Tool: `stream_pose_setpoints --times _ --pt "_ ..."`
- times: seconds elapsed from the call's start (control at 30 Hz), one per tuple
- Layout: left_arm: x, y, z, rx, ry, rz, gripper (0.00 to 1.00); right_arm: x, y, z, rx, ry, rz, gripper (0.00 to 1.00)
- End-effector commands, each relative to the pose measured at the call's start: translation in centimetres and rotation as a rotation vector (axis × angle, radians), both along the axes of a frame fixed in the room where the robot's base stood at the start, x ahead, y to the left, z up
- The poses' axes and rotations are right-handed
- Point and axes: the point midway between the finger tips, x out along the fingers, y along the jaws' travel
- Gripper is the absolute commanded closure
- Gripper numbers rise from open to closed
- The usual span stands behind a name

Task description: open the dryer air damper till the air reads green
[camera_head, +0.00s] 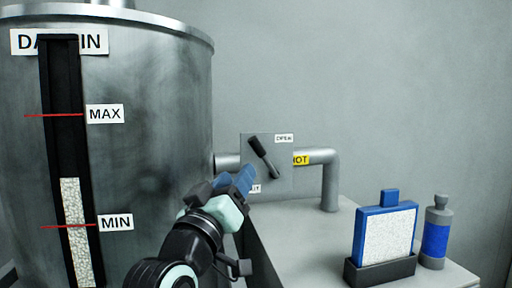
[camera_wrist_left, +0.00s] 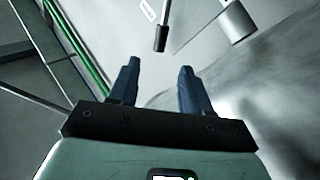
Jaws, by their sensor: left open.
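The damper lever (camera_head: 258,150) is black and sits on a square grey plate (camera_head: 282,180) on the pipe beside the drum. It leans with its thick end up and to the left. An OPEN label (camera_head: 284,139) is at the plate's upper right; a label at its lower left is partly hidden by my gripper. My left gripper (camera_head: 246,178) has blue fingers and is open and empty, just below and left of the lever. In the left wrist view the open fingers (camera_wrist_left: 157,80) point toward a black handle end (camera_wrist_left: 160,40), apart from it. No green reading shows. My right gripper is not in view.
A large metal drum (camera_head: 150,90) with a MIN/MAX level strip stands at left. The pipe (camera_head: 325,165) bears a yellow HOT label (camera_head: 301,159). A blue-framed panel (camera_head: 385,235) in a dark holder and a blue-banded bottle (camera_head: 436,238) stand on the bench (camera_head: 310,225) at right.

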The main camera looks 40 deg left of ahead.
Motion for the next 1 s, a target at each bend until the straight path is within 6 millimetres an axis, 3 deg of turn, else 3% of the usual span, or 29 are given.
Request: stream_pose_setpoints --times 0.3,0.5,0.93,0.97,1.0 --pt "6.2 2.1 2.8 -0.001 0.002 0.001 0.52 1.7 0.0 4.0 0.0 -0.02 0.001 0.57" --pt "8.8 2.9 3.7 -0.001 0.002 0.001 0.52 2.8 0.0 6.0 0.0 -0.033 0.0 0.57" --pt "9.7 3.1 3.8 0.0 0.002 0.0 0.52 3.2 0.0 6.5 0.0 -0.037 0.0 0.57" --pt "9.7 3.1 3.8 -0.001 0.002 0.0 0.55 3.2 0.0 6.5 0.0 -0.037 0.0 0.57" --pt "9.7 3.1 3.8 0.0 0.002 0.0 0.68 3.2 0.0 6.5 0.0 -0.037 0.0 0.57"
